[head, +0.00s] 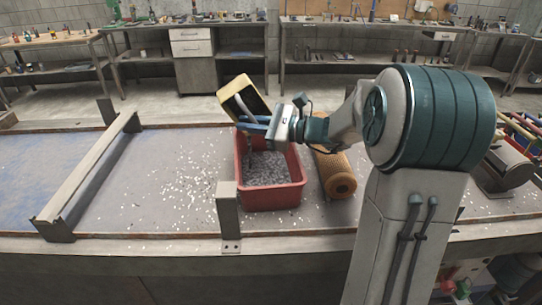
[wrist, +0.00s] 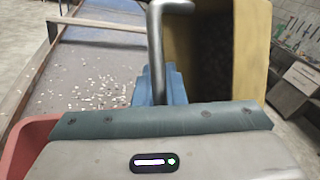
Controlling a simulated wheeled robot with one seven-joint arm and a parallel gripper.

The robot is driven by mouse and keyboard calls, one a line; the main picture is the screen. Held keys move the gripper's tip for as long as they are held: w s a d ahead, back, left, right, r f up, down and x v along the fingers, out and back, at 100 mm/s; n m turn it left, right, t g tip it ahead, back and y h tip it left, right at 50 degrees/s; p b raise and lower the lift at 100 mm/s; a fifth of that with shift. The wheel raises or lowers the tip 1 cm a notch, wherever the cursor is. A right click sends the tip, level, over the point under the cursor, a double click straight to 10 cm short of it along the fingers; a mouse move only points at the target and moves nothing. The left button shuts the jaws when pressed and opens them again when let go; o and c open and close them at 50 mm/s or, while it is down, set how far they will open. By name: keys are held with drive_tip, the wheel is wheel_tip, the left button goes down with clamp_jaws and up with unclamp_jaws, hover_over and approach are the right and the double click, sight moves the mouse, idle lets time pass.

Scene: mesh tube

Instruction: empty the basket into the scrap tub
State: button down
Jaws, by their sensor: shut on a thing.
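The basket (head: 236,97) is a yellow box with a grey bar handle. It is tilted steeply above the far side of the red scrap tub (head: 270,197). My gripper (head: 252,126) is shut on the handle, over the tub. In the wrist view the handle (wrist: 157,50) rises from between the blue fingers (wrist: 161,88), and the basket (wrist: 256,50) shows its dark inside at the right. I cannot tell whether anything is left in it. Grey scrap (head: 268,168) lies in the tub, whose red rim (wrist: 22,140) also shows at the left in the wrist view.
A brown mesh tube (head: 337,177) lies close to the tub's right side. A grey post (head: 228,209) stands in front left of the tub. Pale bits (head: 185,180) are scattered on the bench left of it. A raised metal bar (head: 90,170) crosses the bench further left.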

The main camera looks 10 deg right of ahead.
drive_tip(key=shift+f+b, duration=0.2)
drive_tip(key=shift+b, duration=0.15)
drive_tip(key=b, duration=0.1)
drive_tip(key=n+b, duration=0.1)
drive_tip(key=b, duration=0.1)
drive_tip(key=shift+s+f+y, duration=0.25)
drive_tip(key=shift+y, duration=0.05)
drive_tip(key=shift+f+n+t+b, duration=0.15)
drive_tip(key=shift+n+t+b, duration=0.2)
drive_tip(key=shift+b, duration=0.35)
drive_tip(key=r+n+b, duration=0.1)
drive_tip(key=s+r+n+y+b, duration=0.1)
drive_tip(key=shift+y+b, duration=0.3)
drive_tip(key=shift+b, duration=0.1)
drive_tip(key=shift+n+b, duration=0.35)
